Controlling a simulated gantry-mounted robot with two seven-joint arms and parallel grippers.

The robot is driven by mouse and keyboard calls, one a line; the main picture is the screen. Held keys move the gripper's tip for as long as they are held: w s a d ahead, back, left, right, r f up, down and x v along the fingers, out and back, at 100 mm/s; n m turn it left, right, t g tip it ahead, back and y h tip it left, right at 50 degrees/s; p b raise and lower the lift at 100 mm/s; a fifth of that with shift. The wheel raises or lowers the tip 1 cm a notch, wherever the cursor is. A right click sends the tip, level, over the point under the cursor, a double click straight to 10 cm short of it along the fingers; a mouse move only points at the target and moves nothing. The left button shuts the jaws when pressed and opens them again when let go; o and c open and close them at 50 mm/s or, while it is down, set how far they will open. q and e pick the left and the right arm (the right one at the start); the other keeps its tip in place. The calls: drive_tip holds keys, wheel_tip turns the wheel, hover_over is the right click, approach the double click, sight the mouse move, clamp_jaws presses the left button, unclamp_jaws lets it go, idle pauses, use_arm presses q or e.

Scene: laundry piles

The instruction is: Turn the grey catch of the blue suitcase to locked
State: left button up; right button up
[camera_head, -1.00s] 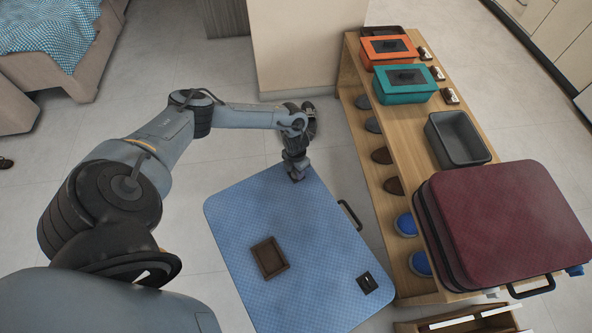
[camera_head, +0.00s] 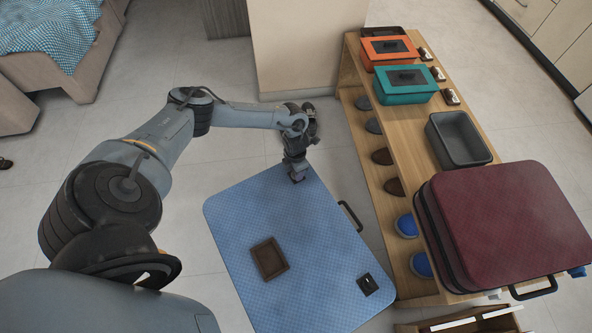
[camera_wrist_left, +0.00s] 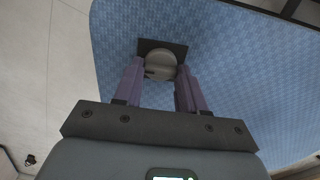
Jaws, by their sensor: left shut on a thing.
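The blue suitcase (camera_head: 310,235) lies flat with its large blue face up. My left gripper (camera_head: 296,176) points down at its far corner. In the left wrist view, the grey round catch (camera_wrist_left: 160,64) sits on a dark square plate (camera_wrist_left: 176,47) on the blue face. The purple fingers of my left gripper (camera_wrist_left: 160,76) are shut on the catch, one at each side. A small dark mark shows on the catch, but I cannot tell its locked side. A second dark catch plate (camera_head: 368,284) is at the near right corner. My right gripper is not in view.
A brown tray (camera_head: 269,258) lies on the suitcase. The black handle (camera_head: 350,216) faces a wooden shelf (camera_head: 412,150) on the right. The shelf carries a maroon suitcase (camera_head: 510,225), a grey bin (camera_head: 459,139), a teal box (camera_head: 405,85) and an orange box (camera_head: 389,50). Floor is clear left of the suitcase.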

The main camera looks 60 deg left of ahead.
use_arm(q)
drive_tip(key=o, duration=1.1)
drive_tip(key=shift+c, duration=0.2)
wheel_tip(320, 180, up, 11)
drive_tip(key=p, duration=0.6)
drive_tip(key=shift+s+f, duration=0.1)
